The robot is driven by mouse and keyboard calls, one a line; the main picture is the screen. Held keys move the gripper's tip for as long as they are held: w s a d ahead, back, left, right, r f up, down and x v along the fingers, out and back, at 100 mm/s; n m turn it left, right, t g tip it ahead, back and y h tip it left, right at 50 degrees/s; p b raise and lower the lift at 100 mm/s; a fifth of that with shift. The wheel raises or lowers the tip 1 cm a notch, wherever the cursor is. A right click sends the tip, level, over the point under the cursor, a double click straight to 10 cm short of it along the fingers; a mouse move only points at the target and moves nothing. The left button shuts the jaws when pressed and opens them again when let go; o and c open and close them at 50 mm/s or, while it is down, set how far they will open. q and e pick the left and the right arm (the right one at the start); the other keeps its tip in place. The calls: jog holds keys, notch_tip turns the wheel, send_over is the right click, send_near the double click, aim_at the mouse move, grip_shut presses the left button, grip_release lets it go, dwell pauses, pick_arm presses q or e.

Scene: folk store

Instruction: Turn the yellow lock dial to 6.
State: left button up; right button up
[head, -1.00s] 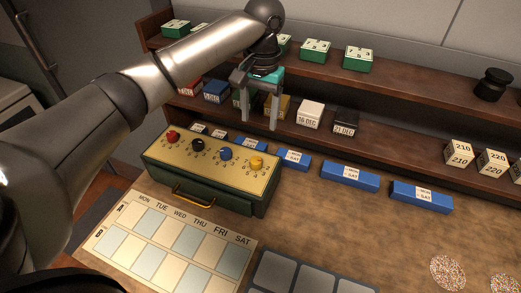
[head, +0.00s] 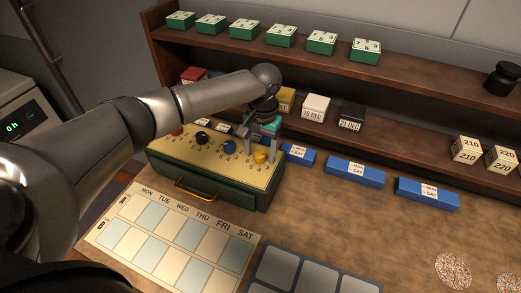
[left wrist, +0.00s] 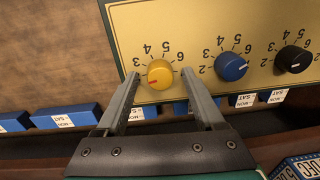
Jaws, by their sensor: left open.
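The yellow lock dial (head: 261,157) is the rightmost of a row of dials on the cream top of a green box (head: 225,181). In the left wrist view the dial (left wrist: 159,72) has a red mark toward its lower left, and printed digits such as 4 and 5 stand around it. My left gripper (head: 265,150) is open and points down at the dial. In the left wrist view its fingertips (left wrist: 161,76) stand on either side of the dial, with a small gap showing at each side. My right gripper is out of view.
A blue dial (left wrist: 231,66) and a black dial (left wrist: 294,59) sit beside the yellow one. The box has a yellow handle (head: 196,190) in front. Blue day blocks (head: 356,173) lie behind and to the right. A wooden shelf (head: 400,138) with dated boxes stands behind. A weekday chart (head: 143,213) lies in front.

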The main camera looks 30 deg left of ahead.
pick_arm(q)
jog(key=shift+c, duration=0.4)
grip_shut()
